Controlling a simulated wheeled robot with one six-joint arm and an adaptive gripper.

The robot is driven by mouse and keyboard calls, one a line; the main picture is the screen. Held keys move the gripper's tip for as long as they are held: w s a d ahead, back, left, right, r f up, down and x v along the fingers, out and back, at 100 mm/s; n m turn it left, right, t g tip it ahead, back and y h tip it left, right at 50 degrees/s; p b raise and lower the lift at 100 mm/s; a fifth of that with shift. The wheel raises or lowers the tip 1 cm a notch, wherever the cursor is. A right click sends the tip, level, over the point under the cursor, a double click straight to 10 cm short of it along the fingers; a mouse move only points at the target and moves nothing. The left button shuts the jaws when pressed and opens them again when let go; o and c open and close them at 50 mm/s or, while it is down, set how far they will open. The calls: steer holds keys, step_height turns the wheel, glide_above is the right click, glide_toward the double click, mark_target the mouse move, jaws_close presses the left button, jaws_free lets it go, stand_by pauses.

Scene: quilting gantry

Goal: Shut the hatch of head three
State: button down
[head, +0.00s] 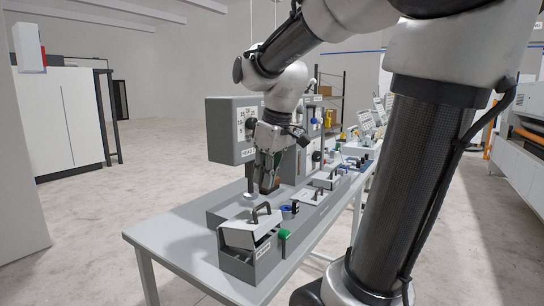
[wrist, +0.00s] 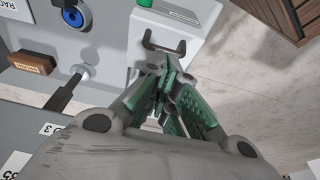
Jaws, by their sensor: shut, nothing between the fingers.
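A grey box with a pale hatch lid (head: 245,234) stands at the near end of the bench, and the lid looks tilted. A dark bar handle (head: 262,212) is on the lid. In the wrist view a dark handle (wrist: 166,46) on a pale surface is just beyond my fingertips, and I cannot tell if they touch it. My gripper (head: 268,189) is shut and empty, above the bench behind the lid; its green-padded fingers also show in the wrist view (wrist: 168,78). A "3" label (wrist: 48,128) is on a grey panel there. The box's own label is too small to read.
A blue knob (wrist: 75,18) and a brown labelled block (wrist: 31,62) are left of the fingers. A green knob (head: 285,234) is on the near box. More handled hatches (head: 325,180) line the bench further back. A wooden crate (wrist: 284,18) stands on the otherwise open floor.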

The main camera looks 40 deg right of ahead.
steer(key=s+d+v, duration=0.1)
steer(key=v, duration=0.5)
steer(key=g+h, duration=0.1)
steer(key=g, duration=0.2)
glide_above(251, 220)
steer(key=w, duration=0.2)
steer(key=f, duration=1)
steer(key=shift+s+d, duration=0.25)
steer(key=shift+d, duration=0.05)
steer(key=shift+s+d+f, duration=0.1)
steer(key=shift+s+f, duration=0.2)
steer(key=shift+s, duration=0.05)
